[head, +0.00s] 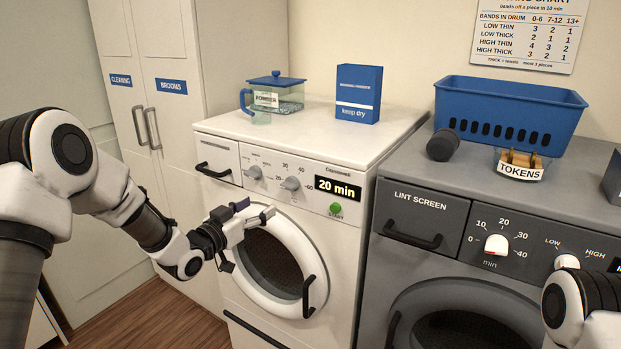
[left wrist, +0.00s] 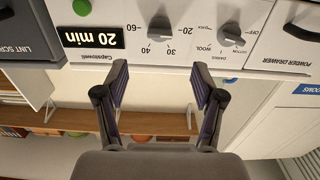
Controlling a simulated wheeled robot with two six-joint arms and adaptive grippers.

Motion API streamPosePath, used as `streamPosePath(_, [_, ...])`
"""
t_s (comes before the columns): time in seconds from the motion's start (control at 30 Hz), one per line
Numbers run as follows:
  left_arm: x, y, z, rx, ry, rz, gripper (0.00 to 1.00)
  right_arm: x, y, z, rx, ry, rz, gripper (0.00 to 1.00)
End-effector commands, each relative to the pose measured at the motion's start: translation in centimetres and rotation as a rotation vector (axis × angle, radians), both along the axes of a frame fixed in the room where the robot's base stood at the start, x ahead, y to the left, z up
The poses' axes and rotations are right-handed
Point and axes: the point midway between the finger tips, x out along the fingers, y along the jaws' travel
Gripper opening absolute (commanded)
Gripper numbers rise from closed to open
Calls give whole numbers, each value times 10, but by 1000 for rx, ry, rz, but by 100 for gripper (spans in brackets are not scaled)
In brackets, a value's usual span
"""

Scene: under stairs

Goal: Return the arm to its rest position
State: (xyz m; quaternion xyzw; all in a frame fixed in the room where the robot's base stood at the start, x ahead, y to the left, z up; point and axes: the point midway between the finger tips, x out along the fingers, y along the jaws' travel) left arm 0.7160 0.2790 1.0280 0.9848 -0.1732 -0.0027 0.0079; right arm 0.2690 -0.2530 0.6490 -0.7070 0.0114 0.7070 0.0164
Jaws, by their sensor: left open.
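My left gripper (head: 252,213) is in front of the white washer (head: 290,205), below its control panel and near the top of the round door (head: 283,262). In the left wrist view the two fingers of the gripper (left wrist: 160,85) are spread apart with nothing between them. The washer's display (head: 338,189) reads 20 min, and a green start button (head: 335,208) is beneath it. Part of my right arm shows at the right edge; its gripper is out of view.
A powder jug (head: 278,96) and a blue box (head: 358,93) stand on the washer. The grey dryer (head: 450,180) at right bears a blue basket (head: 508,115), a dark cylinder (head: 443,145) and a token holder (head: 520,163). Cabinets (head: 150,80) stand at left, with open floor (head: 150,318) before them.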

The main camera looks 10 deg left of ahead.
Motion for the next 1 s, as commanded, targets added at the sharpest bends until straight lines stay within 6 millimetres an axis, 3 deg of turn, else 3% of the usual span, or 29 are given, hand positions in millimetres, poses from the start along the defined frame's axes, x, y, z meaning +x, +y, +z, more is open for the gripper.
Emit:
streamPosePath(0.07, [-1, -1, -14, 2, 22, -1, 69, 0, 0, 0, 0, 0, 0, 40])
streamPosePath(0.13, [-5, -8, -42, 11, 67, -13, 69, 0, 0, 0, 0, 0, 0, 40])
streamPosePath(0.27, [-36, -33, -132, 23, 241, -44, 69, 0, 0, 1, 0, 0, 0, 40])
streamPosePath(0.4, [-106, -53, -239, 31, 523, -21, 69, 0, 0, 2, 0, 0, 0, 40])
streamPosePath(0.47, [-144, -57, -278, 44, 653, -1, 69, 0, 0, 2, 0, 0, 0, 40])
streamPosePath(0.6, [-250, -59, -351, 93, 973, 66, 69, 0, 0, 3, 0, 0, 0, 40])
streamPosePath(0.7, [-333, -53, -379, 148, 1203, 128, 69, 0, 0, 3, 0, 0, 0, 40])
streamPosePath(0.8, [-400, -41, -383, 202, 1392, 201, 69, 0, 0, 3, 0, 0, 0, 40])
streamPosePath(0.9, [-438, -30, -377, 232, 1511, 268, 69, 0, 0, 3, 0, 0, 0, 40])
streamPosePath(1.0, [-450, -25, -376, 247, 1560, 294, 69, 0, 0, 3, 0, 0, 0, 40])
